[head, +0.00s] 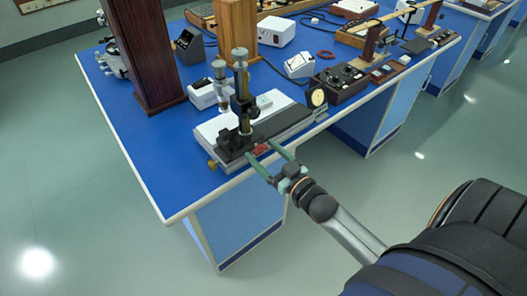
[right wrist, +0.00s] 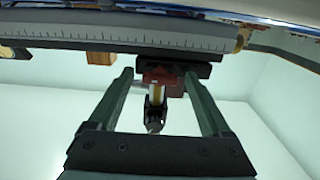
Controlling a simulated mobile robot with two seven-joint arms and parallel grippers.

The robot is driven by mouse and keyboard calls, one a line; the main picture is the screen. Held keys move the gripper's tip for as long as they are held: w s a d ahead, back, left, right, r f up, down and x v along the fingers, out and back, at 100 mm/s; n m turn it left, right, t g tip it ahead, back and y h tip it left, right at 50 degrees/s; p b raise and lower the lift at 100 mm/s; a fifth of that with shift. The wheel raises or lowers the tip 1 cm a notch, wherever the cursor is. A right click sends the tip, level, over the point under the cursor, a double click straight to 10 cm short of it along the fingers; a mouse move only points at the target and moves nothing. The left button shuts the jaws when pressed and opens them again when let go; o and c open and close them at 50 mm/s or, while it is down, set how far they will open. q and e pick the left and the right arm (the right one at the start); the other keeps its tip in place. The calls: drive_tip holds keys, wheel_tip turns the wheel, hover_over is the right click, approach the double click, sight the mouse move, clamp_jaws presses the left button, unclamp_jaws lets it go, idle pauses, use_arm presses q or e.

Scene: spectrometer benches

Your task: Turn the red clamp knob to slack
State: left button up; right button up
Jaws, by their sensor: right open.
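The red clamp knob (head: 261,149) is at the front edge of a black carriage on a white instrument with a scale. In the right wrist view the red knob (right wrist: 161,79) sits beneath a black block, with a yellowish and black pin hanging below it. My right gripper (head: 260,150) is open, with one green finger on each side of the knob. In the right wrist view its two fingers (right wrist: 159,77) flank the knob, and gaps show on both sides. My left gripper is not in view.
The instrument (head: 208,130) stands near the front edge of the blue bench (head: 150,180). A black upright post (head: 241,85) rises from the carriage. A brass knob (head: 212,165) is at the left. The front floor is clear.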

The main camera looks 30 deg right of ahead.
drive_tip(key=shift+w, duration=0.2)
clamp_jaws()
idle(0.6)
